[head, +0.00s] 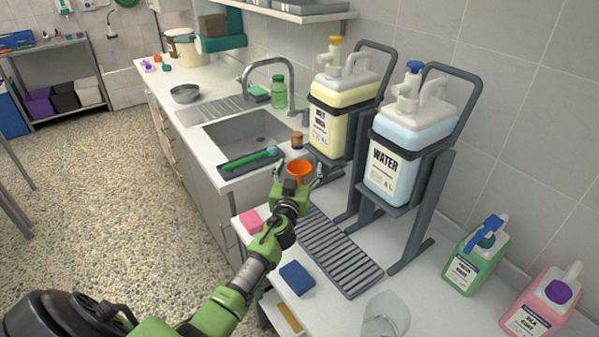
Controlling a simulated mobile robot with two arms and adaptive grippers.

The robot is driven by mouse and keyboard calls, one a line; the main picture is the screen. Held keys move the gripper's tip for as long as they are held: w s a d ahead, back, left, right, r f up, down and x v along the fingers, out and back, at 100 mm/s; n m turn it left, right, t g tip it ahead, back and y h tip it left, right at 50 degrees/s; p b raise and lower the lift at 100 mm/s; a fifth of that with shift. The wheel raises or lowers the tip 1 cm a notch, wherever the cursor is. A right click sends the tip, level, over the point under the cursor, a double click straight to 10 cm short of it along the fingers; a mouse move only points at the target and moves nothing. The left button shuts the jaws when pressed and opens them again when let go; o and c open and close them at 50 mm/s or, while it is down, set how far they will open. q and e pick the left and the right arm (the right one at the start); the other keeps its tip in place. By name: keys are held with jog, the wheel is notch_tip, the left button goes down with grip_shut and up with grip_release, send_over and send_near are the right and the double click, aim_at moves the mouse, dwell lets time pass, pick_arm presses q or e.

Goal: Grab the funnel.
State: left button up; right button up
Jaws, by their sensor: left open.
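An orange funnel (299,169) is on the counter just in front of the sink, near the yellow-filled jug's stand. My left gripper (297,178) reaches in from the lower left. Its fingers are spread, one on each side of the funnel in the picture. The funnel's lower part is hidden behind the gripper. I cannot tell whether the fingers touch it. My right gripper is not in view.
Jugs of yellow liquid (340,118) and water (396,165) stand in tall frames to the right. A grey drain rack (342,254), blue sponge (297,278), pink sponge (251,221) and clear pitcher (385,315) lie nearer. The sink (248,130) is behind.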

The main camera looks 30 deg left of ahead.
pick_arm(q)
jog(key=c, duration=1)
jog(key=shift+r, duration=0.15)
jog(key=shift+c, duration=0.2)
